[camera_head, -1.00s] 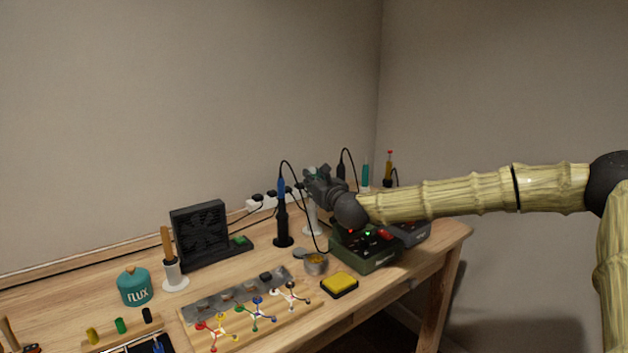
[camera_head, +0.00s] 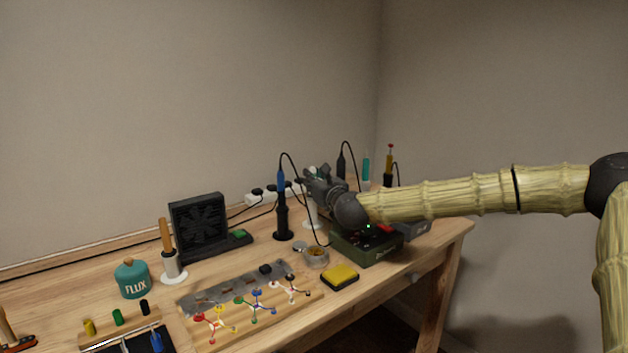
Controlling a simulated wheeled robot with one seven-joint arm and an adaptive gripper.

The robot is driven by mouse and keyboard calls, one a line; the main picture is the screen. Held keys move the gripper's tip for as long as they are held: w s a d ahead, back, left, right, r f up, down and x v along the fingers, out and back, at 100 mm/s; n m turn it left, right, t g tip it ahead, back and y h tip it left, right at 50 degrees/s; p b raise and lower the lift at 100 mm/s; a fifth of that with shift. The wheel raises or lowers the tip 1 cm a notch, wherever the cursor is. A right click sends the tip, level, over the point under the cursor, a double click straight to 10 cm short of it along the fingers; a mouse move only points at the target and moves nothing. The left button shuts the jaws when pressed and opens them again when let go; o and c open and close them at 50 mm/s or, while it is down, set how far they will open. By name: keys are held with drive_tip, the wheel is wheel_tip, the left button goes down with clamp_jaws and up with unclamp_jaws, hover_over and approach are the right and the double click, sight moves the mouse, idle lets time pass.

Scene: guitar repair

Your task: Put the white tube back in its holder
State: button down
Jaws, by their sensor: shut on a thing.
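My gripper (camera_head: 314,180) is at the back right of the workbench, at the end of my arm reaching in from the right. It is shut on the white tube, which its fingers and wrist mostly hide. A white upright holder on a round base (camera_head: 312,215) stands directly below the fingers. Tube and holder look in line, but I cannot tell where one ends and the other begins, or whether the tube is inside.
A black stand with a blue-handled iron (camera_head: 282,210) is close on the left. A green station box (camera_head: 366,246) stands right, below my wrist. A teal tool (camera_head: 365,168) and red-tipped tool (camera_head: 389,160) stand behind. A small tin (camera_head: 316,258) and yellow sponge (camera_head: 340,276) lie in front.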

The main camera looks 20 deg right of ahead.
drive_tip(key=shift+f+b, duration=0.35)
drive_tip(key=shift+f, duration=0.1)
drive_tip(key=c, duration=0.6)
unclamp_jaws()
drive_tip(key=shift+c, duration=0.2)
drive_tip(key=shift+r, duration=0.1)
drive_tip(key=shift+r+p, duration=2.5)
drive_tip(key=shift+r, duration=2.95)
drive_tip(key=shift+r, duration=0.1)
